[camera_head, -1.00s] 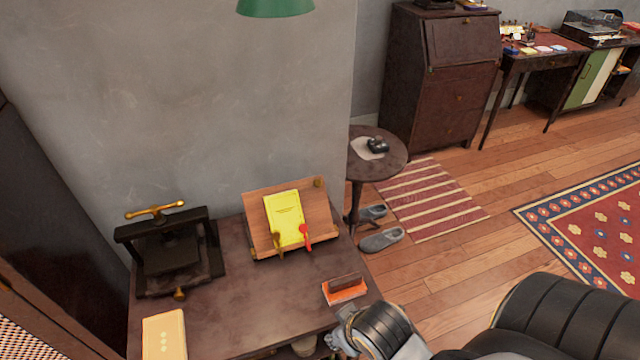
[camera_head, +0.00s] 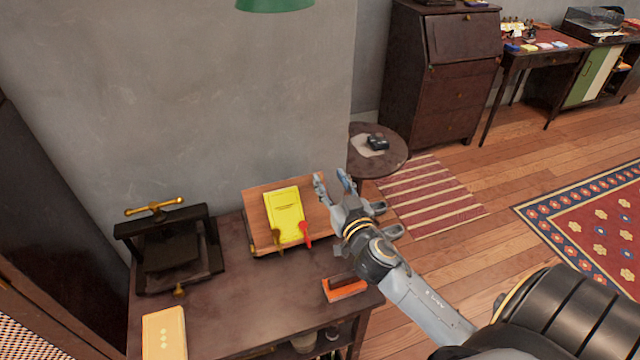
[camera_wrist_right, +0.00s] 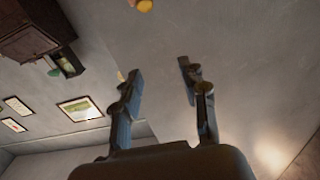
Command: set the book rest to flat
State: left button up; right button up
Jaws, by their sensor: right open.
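The wooden book rest (camera_head: 257,197) stands tilted up on the dark table against the grey wall. A yellow book (camera_head: 284,213) leans on it. At its lower edge are a brass-coloured piece (camera_head: 277,240) and a red-handled piece (camera_head: 305,235). My right gripper (camera_head: 333,182) is open and empty at the book rest's right side, hiding part of that edge. I cannot tell whether it touches the rest. In the right wrist view, the open fingers (camera_wrist_right: 160,75) point at the bare wall, with nothing between them. My left gripper is not in view.
A black press with a brass handle (camera_head: 153,206) stands at the table's left. A cream book (camera_head: 164,335) lies at the front left. An orange block with a dark top (camera_head: 344,288) sits at the front right. A small round table (camera_head: 390,163) stands behind my right gripper.

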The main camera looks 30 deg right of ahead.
notch_tip(320, 180, down, 8)
jog(key=b, duration=0.3)
jog(key=r+p, duration=0.1)
jog(key=p, duration=0.1)
send_over(320, 201)
jog(key=s, duration=0.1)
jog(key=shift+a+r, duration=0.1)
jog(key=shift+w, duration=0.5)
grip_shut()
